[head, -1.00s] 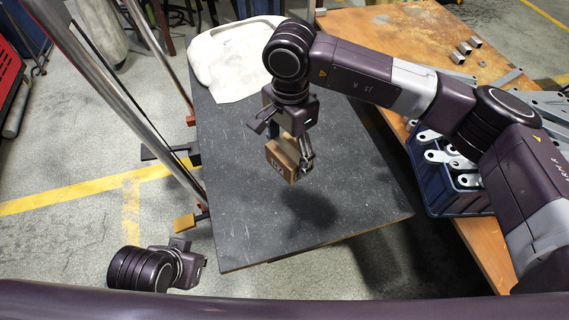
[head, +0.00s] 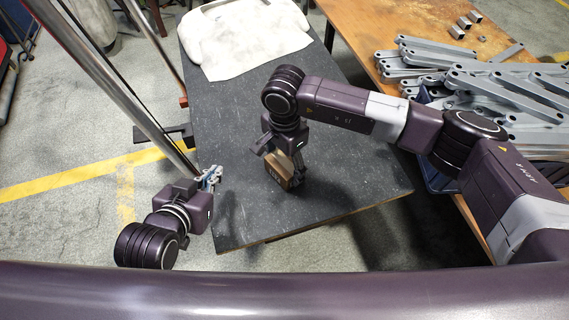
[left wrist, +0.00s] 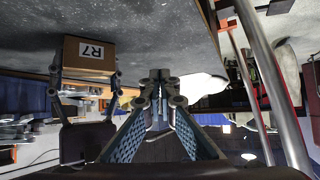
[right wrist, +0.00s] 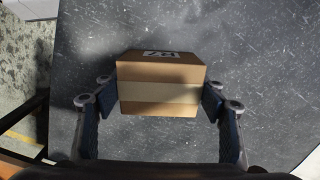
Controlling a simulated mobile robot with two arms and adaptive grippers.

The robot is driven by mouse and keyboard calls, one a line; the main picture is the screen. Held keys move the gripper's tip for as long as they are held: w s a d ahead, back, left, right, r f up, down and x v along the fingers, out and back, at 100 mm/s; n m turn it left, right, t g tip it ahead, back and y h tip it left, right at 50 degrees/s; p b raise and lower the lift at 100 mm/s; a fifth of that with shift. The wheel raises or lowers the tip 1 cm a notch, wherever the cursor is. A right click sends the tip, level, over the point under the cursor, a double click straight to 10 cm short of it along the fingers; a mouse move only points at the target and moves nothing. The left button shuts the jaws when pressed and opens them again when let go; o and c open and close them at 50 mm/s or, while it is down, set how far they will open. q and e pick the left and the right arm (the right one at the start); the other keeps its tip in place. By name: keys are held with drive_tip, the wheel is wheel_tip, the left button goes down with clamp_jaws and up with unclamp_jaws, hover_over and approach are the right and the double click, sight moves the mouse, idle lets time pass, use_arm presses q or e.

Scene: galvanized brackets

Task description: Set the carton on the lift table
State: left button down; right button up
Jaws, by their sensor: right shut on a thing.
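The carton (head: 279,170) is a small brown box with an R7 label, which faces the left wrist view (left wrist: 90,52). My right gripper (head: 285,166) is shut on it; in the right wrist view its fingers press both sides of the carton (right wrist: 160,90). The carton is low over the dark speckled top of the lift table (head: 235,215); I cannot tell whether it touches. My left gripper (head: 212,178) is at the table's left edge, empty, its fingertips together in the left wrist view (left wrist: 158,78).
A white cloth-like cover (head: 245,40) lies on the table's far end. A wooden bench (head: 385,25) at the right holds a pile of grey brackets (head: 500,90), with a blue crate (head: 437,180) beside it. Metal posts stand left. The table's front part is clear.

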sight(285, 162)
use_arm(q)
drive_tip(key=shift+r, duration=0.1)
use_arm(e)
drive_tip(key=shift+f, duration=0.1)
drive_tip(key=o, duration=1.3)
use_arm(q)
drive_tip(key=shift+w+d+r+t, duration=0.25)
drive_tip(key=shift+w+r+t, duration=0.15)
drive_tip(key=shift+w+r, duration=0.1)
drive_tip(key=shift+s, duration=0.1)
drive_tip(key=s+a+f+g+p, duration=0.1)
drive_tip(key=s+a+f+g, duration=0.1)
drive_tip(key=s, duration=0.3)
drive_tip(key=s+a+f+g+y+p, duration=0.1)
drive_tip(key=s+a+f+g, duration=0.1)
drive_tip(key=s+f+g, duration=0.2)
drive_tip(key=s+f, duration=0.1)
drive_tip(key=s, duration=0.1)
drive_tip(key=shift+s+f+g, duration=0.3)
use_arm(e)
wheel_tip(285, 162, up, 12)
drive_tip(key=shift+r, duration=0.15)
